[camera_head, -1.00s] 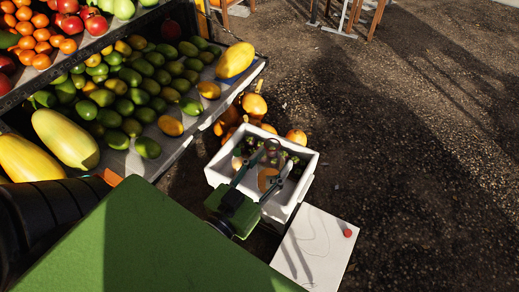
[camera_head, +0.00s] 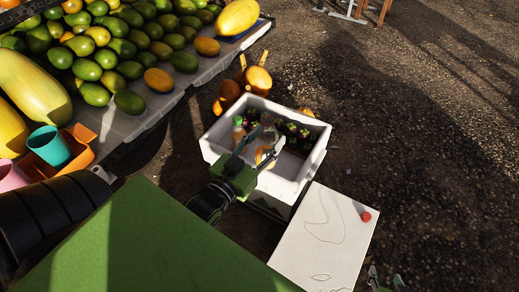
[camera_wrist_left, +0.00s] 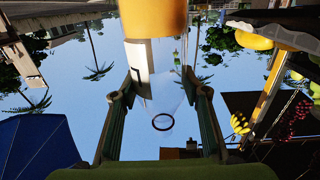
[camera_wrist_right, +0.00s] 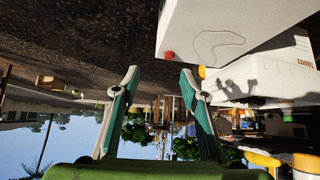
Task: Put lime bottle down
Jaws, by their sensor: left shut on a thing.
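My left gripper (camera_head: 262,143) is shut on a clear bottle with an orange band (camera_head: 264,156). In the head view the bottle overlaps the near part of the white crate (camera_head: 215,150); I cannot tell whether it touches anything inside. In the left wrist view the bottle (camera_wrist_left: 160,60) is between the two fingers, with its orange part at the top and a reddish ring at its clear end. Whether its label says lime cannot be read. My right gripper (camera_wrist_right: 155,85) is open and empty; only its tips show at the bottom right of the head view.
Several dark-topped bottles (camera_head: 293,135) and a greenish bottle (camera_head: 239,130) stand in the crate. A white panel with a red knob (camera_head: 366,216) is right of it. The fruit stand (camera_head: 185,100), an orange bin (camera_head: 80,138) and a teal cup (camera_head: 48,146) are left. Open ground lies right.

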